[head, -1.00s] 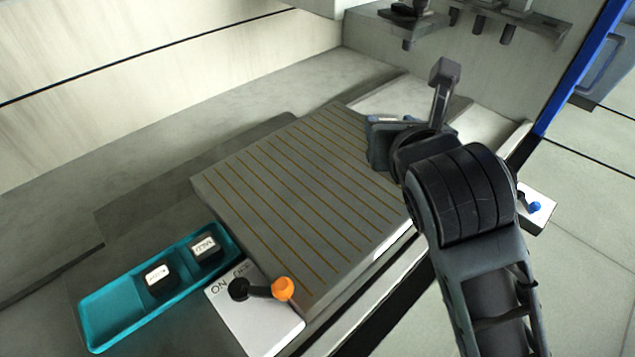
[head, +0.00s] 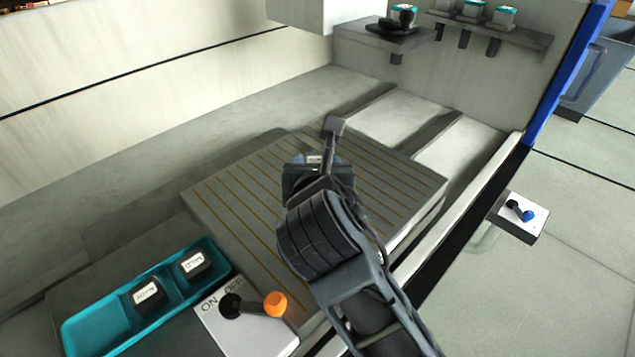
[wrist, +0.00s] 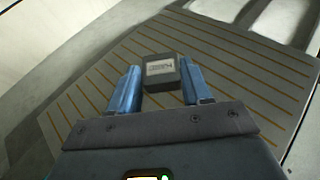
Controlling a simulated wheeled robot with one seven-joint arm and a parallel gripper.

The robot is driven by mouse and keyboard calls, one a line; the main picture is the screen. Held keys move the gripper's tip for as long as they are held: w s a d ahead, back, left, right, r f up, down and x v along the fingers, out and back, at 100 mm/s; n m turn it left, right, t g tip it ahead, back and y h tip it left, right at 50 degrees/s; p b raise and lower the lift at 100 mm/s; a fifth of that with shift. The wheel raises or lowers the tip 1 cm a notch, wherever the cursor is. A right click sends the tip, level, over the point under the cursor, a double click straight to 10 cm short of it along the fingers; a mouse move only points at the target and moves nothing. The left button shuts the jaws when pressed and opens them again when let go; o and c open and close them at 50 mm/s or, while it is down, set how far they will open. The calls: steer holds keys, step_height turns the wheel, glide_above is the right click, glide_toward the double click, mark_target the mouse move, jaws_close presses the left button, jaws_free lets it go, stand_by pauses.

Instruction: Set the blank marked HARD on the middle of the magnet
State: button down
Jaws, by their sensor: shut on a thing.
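My gripper (wrist: 160,84) is shut on a dark block with a white label (wrist: 161,69), held between its two blue fingers. The label's print is too blurred to read for certain. The magnet is a grey plate with brown stripes (head: 400,180); it also fills much of the wrist view (wrist: 235,65). In the head view my gripper (head: 312,165) is over about the middle of the plate, and my arm covers part of it. I cannot tell whether the block touches the plate.
A teal tray (head: 95,338) at lower left holds two labelled dark blocks (head: 148,297) (head: 195,264). An ON/OFF switch panel (head: 245,335) with an orange-knobbed lever (head: 275,304) stands beside the magnet. A small box with a blue knob (head: 520,215) is at right.

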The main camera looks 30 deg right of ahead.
steer(key=shift+f, duration=1.9)
steer(key=shift+f, duration=0.1)
steer(key=shift+c, duration=2.4)
jaws_free()
steer(key=shift+b, duration=0.3)
steer(key=v, duration=1.2)
steer(key=shift+p, duration=0.3)
